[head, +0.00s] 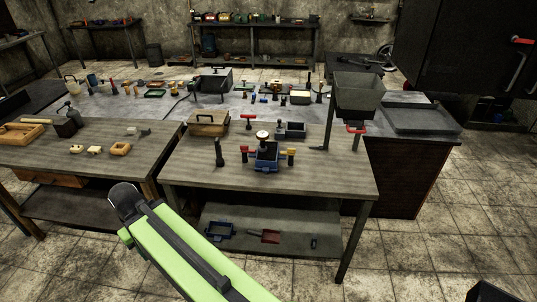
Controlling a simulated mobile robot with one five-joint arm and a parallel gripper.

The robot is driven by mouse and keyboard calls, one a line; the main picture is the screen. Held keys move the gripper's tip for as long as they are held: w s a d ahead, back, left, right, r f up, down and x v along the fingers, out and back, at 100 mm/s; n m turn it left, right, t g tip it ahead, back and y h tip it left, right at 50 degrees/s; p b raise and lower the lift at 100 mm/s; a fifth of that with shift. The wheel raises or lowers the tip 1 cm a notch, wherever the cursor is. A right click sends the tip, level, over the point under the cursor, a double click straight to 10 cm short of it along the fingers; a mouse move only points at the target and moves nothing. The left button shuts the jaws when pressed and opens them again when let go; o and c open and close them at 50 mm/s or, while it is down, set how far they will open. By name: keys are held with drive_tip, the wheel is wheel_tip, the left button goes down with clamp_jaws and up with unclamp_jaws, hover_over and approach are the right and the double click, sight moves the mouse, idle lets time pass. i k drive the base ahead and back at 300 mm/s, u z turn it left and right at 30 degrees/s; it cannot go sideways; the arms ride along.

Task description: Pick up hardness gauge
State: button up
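A small round, pale-faced piece with a brown rim (262,135) stands at the back of a blue box-shaped piece on the middle wooden bench. It looks like a dial and may be the hardness gauge, but it is too small to be sure. My green arm reaches up from the bottom of the head view to a dark rounded end, in front of the benches and apart from the dial-like piece. No gripper fingers show, so I cannot see whether my gripper is open or holds anything.
The blue piece (267,157) has red and yellow parts beside it. A dark upright tool (219,153), a wooden box (208,123) and a grey hopper on a stand (358,95) are near. The middle bench (320,180) is bare at front right. Tiled floor lies to the right.

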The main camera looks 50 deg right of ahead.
sight(263, 136)
drive_tip(key=z, duration=0.2)
drive_tip(key=i, duration=0.85)
drive_tip(key=u, duration=0.1)
